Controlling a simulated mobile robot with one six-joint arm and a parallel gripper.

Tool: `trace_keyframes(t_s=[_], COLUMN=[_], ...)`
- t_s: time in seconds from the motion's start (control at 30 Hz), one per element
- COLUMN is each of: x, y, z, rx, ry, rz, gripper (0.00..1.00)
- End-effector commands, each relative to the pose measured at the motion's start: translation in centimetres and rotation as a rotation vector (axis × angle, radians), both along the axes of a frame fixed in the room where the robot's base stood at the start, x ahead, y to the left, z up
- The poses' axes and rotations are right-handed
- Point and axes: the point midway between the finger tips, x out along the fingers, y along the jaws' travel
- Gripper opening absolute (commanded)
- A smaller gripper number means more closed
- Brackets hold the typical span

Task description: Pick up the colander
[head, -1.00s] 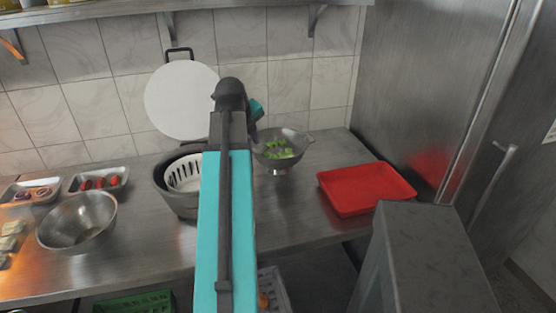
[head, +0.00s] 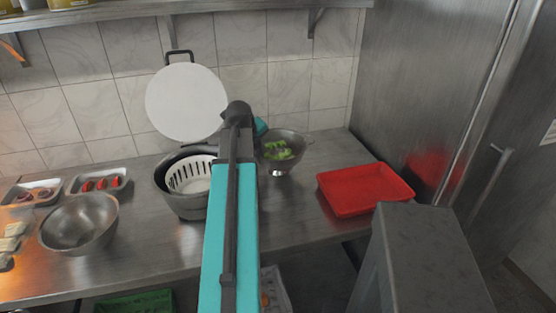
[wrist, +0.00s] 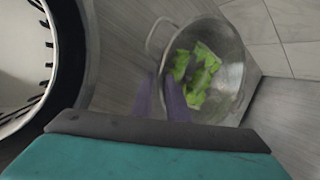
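The metal colander (head: 283,160), a bowl with a wire handle and green leaves inside, stands on the steel counter right of my arm. In the wrist view the colander (wrist: 232,75) fills the upper right, with its handle at upper left. My gripper (wrist: 164,98) shows there as two purple fingers with a gap between them, at the colander's near left rim. The fingers look open, and I cannot tell whether they touch the rim. In the head view my arm hides the fingers and the colander's left edge.
A dark pot with a white slotted basket (head: 190,175) stands close left of my arm; a white round lid (head: 187,102) is upright behind it. A red tray (head: 365,188) lies to the right. A steel bowl (head: 80,225) and small trays are at left.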

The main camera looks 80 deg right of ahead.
Motion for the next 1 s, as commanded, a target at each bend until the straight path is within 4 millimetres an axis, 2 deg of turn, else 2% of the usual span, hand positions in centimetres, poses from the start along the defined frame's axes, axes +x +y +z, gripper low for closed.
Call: trace_keyframes(t_s=[0.57,1.0], x=[0.0,-0.4], y=[-0.3,-2.1], z=[-0.6,-3.3], rx=[0.003,0.002], ry=[0.001,0.000], rz=[0.001,0.001], gripper=[0.14,0.14])
